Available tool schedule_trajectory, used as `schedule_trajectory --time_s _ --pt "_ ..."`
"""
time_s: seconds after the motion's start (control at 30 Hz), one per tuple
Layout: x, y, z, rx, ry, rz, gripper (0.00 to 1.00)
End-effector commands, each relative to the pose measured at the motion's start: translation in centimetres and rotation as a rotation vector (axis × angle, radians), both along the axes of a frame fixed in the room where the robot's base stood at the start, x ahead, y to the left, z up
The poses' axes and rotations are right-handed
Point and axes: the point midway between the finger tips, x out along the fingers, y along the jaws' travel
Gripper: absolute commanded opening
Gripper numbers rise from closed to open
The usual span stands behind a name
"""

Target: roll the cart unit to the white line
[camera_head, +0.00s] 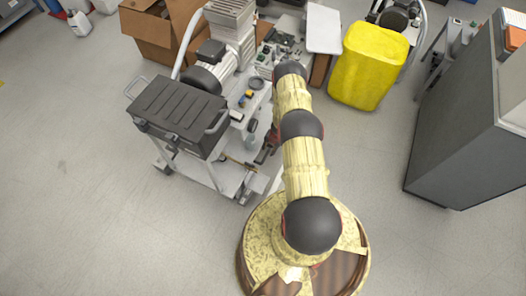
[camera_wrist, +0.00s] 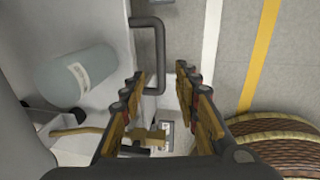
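The cart unit (camera_head: 226,178) is a pale wheeled frame left of my arm in the head view. It carries a black case (camera_head: 178,108), a motor-like machine (camera_head: 208,68) and small parts. A dark bent handle (camera_wrist: 159,42) on the cart shows in the wrist view. My gripper (camera_wrist: 160,80) is open, with the handle's lower end between its fingertips; contact cannot be told. In the head view my gripper (camera_head: 266,150) is small and partly hidden at the cart's right side. The white line (camera_wrist: 211,40) runs along the floor right of the handle in the wrist view.
A yellow line (camera_wrist: 259,55) lies beyond the white one. A yellow container (camera_head: 369,65) and a grey cabinet (camera_head: 465,125) stand to the right. Cardboard boxes (camera_head: 153,35) are behind the cart. The floor left of the cart is clear. A grey-blue cylinder (camera_wrist: 75,75) is inside the cart.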

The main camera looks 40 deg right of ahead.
Motion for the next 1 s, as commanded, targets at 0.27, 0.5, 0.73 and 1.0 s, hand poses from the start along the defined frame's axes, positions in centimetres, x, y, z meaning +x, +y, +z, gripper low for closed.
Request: schedule_trajectory --time_s 0.27,0.5,0.73,1.0 --pt "0.6 0.4 -4.5 0.0 0.001 0.002 0.32" --pt "1.1 0.5 -6.8 -0.001 0.0 0.003 0.32" --pt "1.2 0.6 -7.1 0.001 0.0 0.002 0.32" --pt "1.2 0.6 -7.1 0.001 0.0 0.002 0.23"
